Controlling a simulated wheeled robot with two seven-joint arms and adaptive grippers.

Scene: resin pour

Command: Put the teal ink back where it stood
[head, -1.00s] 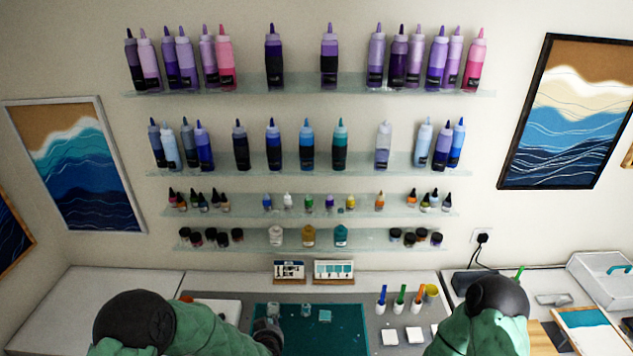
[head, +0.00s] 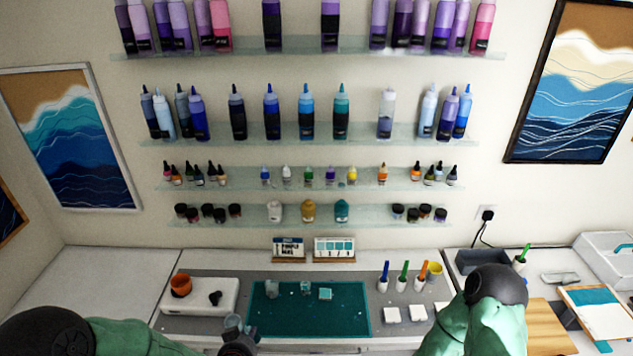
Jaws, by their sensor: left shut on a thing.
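My left gripper (head: 235,334) is low in the head view, in front of the teal mat's left front corner. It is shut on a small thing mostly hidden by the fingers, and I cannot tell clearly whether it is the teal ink. Several small ink bottles with coloured bodies stand on the third shelf (head: 240,184); the gap between the yellow ink (head: 352,175) and the orange ink (head: 383,173) is a little wider than the others. My right arm shows at the lower right; its gripper is not in view.
Glass shelves jut from the wall.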

